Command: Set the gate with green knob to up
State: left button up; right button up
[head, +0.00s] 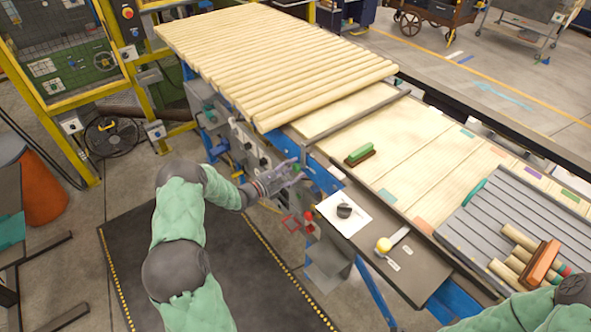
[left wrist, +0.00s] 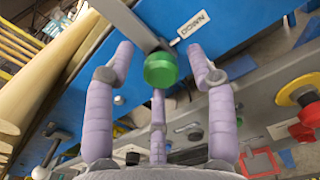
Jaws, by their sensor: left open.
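The gate's green knob (left wrist: 160,70) sits at the end of a grey lever (left wrist: 130,20) in the left wrist view. A white label reading DOWN (left wrist: 188,27) is right beside the lever. My left gripper (left wrist: 158,62) is open, with its lilac fingers spread around the knob and gaps showing at its sides. In the head view my left gripper (head: 290,176) is at the machine's side, below the grey gate bar (head: 358,116) that crosses the bed. The knob is a tiny green spot there, mostly hidden by the fingers.
Pale wooden rods (head: 270,60) lie in a row behind the gate bar. A green-topped brush (head: 360,155) lies on the bed. Red and yellow controls (left wrist: 300,92) are right of the knob. A shelf (head: 405,265) with a paper and yellow-ended tool juts out to the right.

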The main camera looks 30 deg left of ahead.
pick_arm(q)
jog(key=shift+w+d, duration=0.25)
jog(key=shift+w, duration=0.3)
grip_shut()
jog(key=shift+r, duration=0.1)
